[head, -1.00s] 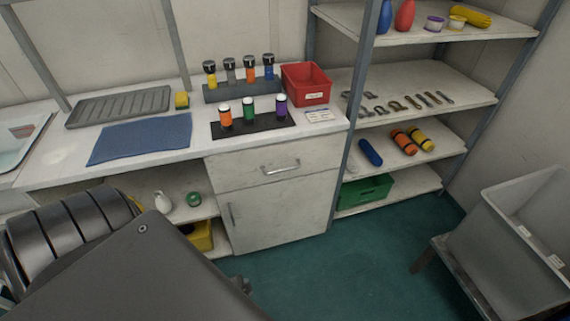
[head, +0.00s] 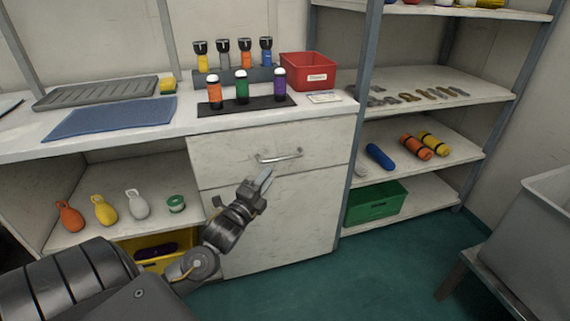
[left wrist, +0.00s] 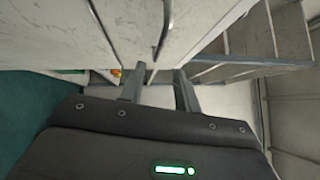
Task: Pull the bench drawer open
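The bench drawer (head: 235,158) is the top front of the white cabinet under the bench and looks shut. Its metal bar handle (head: 281,156) is in plain view. My left gripper (head: 264,180) is just below and slightly left of the handle in the head view, apart from it in the picture. In the left wrist view the two fingers of my left gripper (left wrist: 158,88) stand apart with nothing between them. A metal bar shows beyond them there; I cannot tell surely which handle it is. My right gripper is not in view.
The cabinet door (head: 300,220) is below the drawer. Bottles on a black mat (head: 262,112) and a red bin (head: 308,72) stand on the bench above. An open shelf with a yellow bin (head: 150,242) is left; a shelving rack with a green crate (head: 376,204) is right.

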